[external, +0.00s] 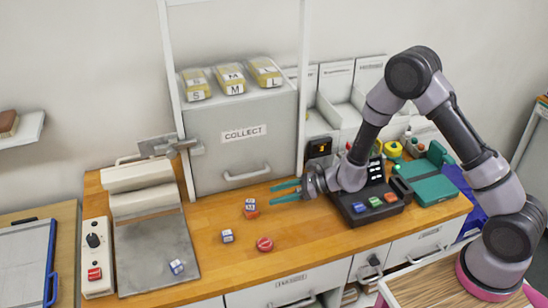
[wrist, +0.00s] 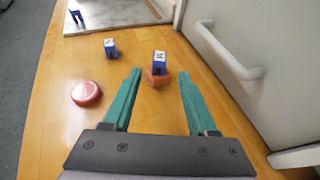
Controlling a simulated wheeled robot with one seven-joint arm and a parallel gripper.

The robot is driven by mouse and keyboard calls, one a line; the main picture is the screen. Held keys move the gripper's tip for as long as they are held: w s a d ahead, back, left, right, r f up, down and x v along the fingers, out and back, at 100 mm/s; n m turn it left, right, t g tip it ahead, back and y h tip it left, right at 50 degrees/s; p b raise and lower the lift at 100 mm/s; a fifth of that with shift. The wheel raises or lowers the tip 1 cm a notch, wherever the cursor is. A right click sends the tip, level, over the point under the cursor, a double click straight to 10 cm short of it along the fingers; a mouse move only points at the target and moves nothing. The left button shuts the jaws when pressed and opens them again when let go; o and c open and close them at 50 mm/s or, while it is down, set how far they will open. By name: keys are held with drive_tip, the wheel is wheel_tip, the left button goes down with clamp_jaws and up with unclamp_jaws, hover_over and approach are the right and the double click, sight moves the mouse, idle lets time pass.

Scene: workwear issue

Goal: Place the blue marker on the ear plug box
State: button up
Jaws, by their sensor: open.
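Several small blue blocks with white printed faces are in view. One blue block (external: 250,203) sits on an orange-red block (external: 250,214); the wrist view shows this blue block (wrist: 159,62) and the orange-red block (wrist: 157,79) under it. A second blue block (external: 227,236) stands on the wood, and a third blue block (external: 177,267) is on the metal plate. I cannot tell which piece is the blue marker or the ear plug box. My gripper (external: 272,194) is open and empty, just right of the stack. In the wrist view the stack appears between my fingertips (wrist: 159,73).
A red round piece (external: 265,244) lies on the wood, front of the stack. The metal plate (external: 150,245) is at left. A grey cabinet (external: 240,150) with a handle stands close behind. A console with coloured buttons (external: 362,212) is at right. Front wood is mostly clear.

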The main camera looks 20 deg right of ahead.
drive_tip(key=shift+v, duration=1.65)
drive_tip(key=s+d+r+n+g, duration=0.1)
drive_tip(key=s+d+r+n, duration=0.2)
drive_tip(key=r, duration=0.4)
drive_tip(key=s+d+r+n+g, duration=0.1)
drive_tip(key=s+d+r+n, duration=0.15)
drive_tip(key=r, duration=0.45)
drive_tip(key=s+d+r+n+g, duration=0.1)
drive_tip(key=s+d+r+n, duration=0.1)
drive_tip(key=r+n, duration=0.35)
drive_tip(key=s+d+r+n+t+h, duration=0.1)
drive_tip(key=s+d+r+n+h, duration=0.1)
drive_tip(key=d, duration=0.7)
drive_tip(key=s+d+r+n+t+h, duration=0.2)
drive_tip(key=s+d+r+h, duration=0.3)
drive_tip(key=s+d, duration=0.3)
drive_tip(key=s+d+r+n+t+h, duration=0.2)
drive_tip(key=s+d+r, duration=0.3)
drive_tip(key=d, duration=0.4)
drive_tip(key=shift+s+d+r+n+h, duration=0.15)
drive_tip(key=shift+s+d+n+h, duration=0.25)
drive_tip(key=shift+n+h, duration=0.25)
